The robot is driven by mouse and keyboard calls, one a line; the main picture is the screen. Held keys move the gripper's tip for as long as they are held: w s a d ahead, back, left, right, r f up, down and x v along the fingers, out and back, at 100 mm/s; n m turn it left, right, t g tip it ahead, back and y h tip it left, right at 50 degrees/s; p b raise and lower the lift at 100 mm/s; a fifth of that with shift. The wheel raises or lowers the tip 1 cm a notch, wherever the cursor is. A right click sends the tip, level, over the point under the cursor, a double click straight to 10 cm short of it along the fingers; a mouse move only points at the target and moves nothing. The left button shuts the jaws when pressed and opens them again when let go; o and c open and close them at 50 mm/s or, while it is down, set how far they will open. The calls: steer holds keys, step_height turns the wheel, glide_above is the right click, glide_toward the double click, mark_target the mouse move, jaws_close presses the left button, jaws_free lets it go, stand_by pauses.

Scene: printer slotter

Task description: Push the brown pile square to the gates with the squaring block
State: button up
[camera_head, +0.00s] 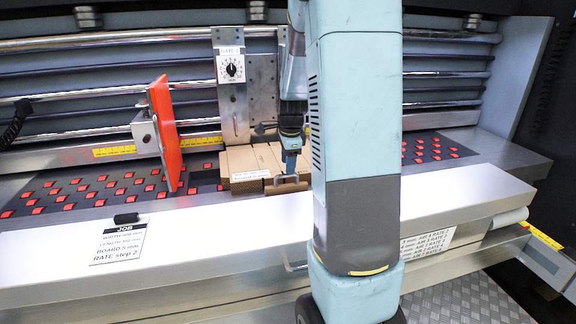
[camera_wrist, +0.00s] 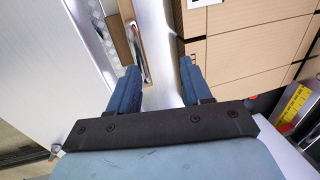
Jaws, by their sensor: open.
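The brown pile (camera_head: 240,160) lies on the feed table against the foot of the metal gate (camera_head: 233,110) labelled GATE 1. It fills the right of the wrist view (camera_wrist: 250,45). A brown block with a metal handle, apparently the squaring block (camera_head: 287,187), sits at the pile's front edge. In the wrist view its handle (camera_wrist: 138,52) shows beyond my fingertips, nearer the left finger. My gripper (camera_wrist: 158,75) is open and empty, above the table beside the pile. My arm hides the pile's right part and anything behind it.
A red upright side guide (camera_head: 165,130) stands left of the pile. The dark bed with red pads (camera_head: 90,190) is clear on the left. A bright front ledge (camera_head: 210,235) carries a JOB card (camera_head: 118,243) and a small black piece (camera_head: 126,218).

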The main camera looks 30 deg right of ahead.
steer(key=shift+w+v, duration=0.2)
steer(key=shift+v, duration=0.65)
steer(key=shift+w+v, duration=0.15)
steer(key=shift+v, duration=0.75)
steer(key=shift+w+v, duration=0.2)
steer(key=shift+v, duration=0.65)
steer(key=shift+d+r, duration=0.15)
steer(key=shift+d, duration=0.05)
